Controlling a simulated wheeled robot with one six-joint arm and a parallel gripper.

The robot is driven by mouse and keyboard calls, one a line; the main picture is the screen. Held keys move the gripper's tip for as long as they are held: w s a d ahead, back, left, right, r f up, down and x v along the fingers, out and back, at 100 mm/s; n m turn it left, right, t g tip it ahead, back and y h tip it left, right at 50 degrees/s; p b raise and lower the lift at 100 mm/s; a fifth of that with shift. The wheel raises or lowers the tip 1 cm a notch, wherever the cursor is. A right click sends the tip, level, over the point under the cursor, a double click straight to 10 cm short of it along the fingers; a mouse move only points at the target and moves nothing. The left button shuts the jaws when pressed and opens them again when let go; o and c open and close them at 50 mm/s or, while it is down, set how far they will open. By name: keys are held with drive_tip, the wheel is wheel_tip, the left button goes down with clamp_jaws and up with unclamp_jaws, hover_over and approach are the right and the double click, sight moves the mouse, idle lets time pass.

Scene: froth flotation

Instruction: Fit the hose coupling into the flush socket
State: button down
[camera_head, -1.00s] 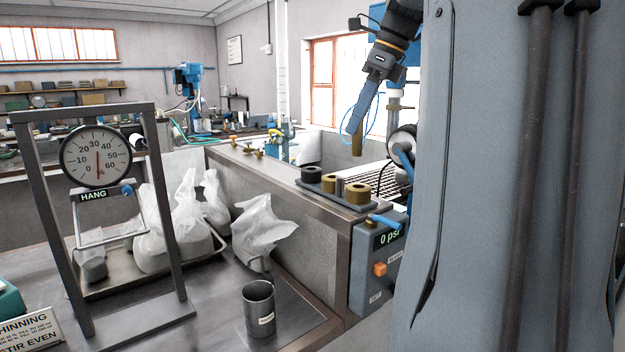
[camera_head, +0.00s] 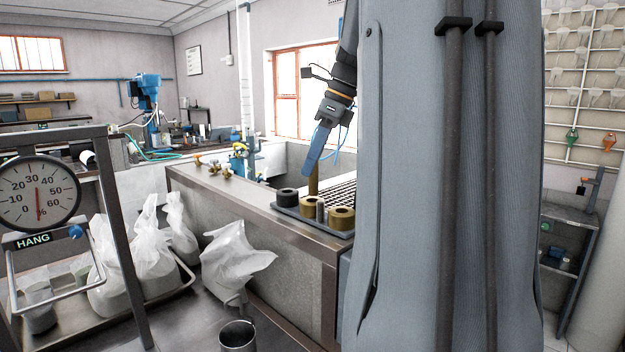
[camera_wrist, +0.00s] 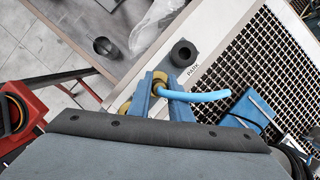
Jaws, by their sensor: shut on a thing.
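My gripper (camera_head: 314,168) is shut on a brass hose coupling (camera_head: 313,183), which points down behind the dark tray on the bench corner. In the wrist view my gripper's blue fingers (camera_wrist: 160,92) close around the brass coupling (camera_wrist: 160,77), and a light blue hose (camera_wrist: 205,97) runs from it to the right. The tray (camera_head: 322,230) carries a black ring (camera_head: 287,197), brass rings and a small grey cylinder. The black ring also shows in the wrist view (camera_wrist: 183,53), near the coupling. I cannot tell which opening is the flush socket.
A dark grid (camera_wrist: 262,72) lies right of the tray. White bags (camera_head: 236,262) and a metal cup (camera_head: 238,336) stand on the lower table at left, beside a dial scale (camera_head: 38,194). My own column hides much of the right side.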

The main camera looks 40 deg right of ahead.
sight(312, 194)
drive_tip(key=shift+f+p, duration=0.45)
drive_tip(key=shift+f, duration=1.7)
drive_tip(key=c, duration=1.6)
unclamp_jaws()
drive_tip(key=b+v, duration=0.2)
drive_tip(key=v, duration=1)
drive_tip(key=shift+s, duration=0.1)
drive_tip(key=shift+s, duration=0.1)
